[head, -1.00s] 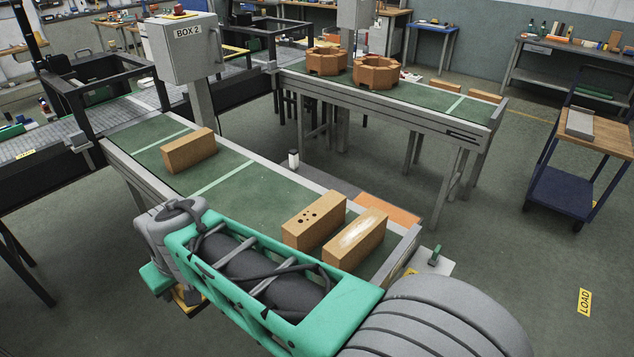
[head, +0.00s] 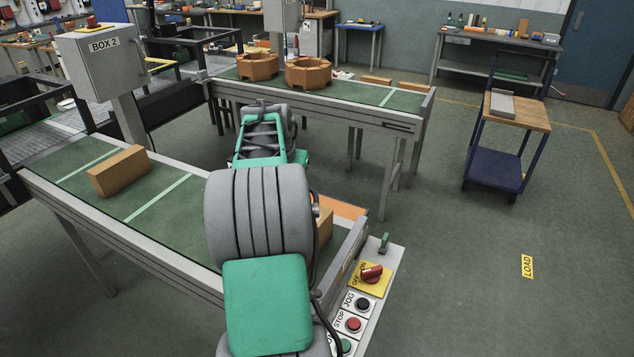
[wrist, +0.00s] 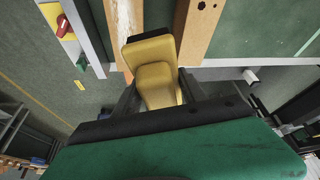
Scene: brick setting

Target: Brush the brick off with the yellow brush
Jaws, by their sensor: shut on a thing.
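My gripper (wrist: 158,92) is shut on the yellow brush (wrist: 155,50) in the wrist view. I cannot tell whether the brush touches either. In the head view my arm covers the gripper, the brush and most of these bricks. Only part of one orange brick (head: 325,226) shows right of my arm.
Another plain brick (head: 118,172) stands on the near green conveyor (head: 160,205). A control panel with a red switch (head: 372,273) is at the belt's end. A farther conveyor (head: 345,98) carries orange octagonal blocks (head: 308,73). A blue trolley (head: 500,150) stands right on open floor.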

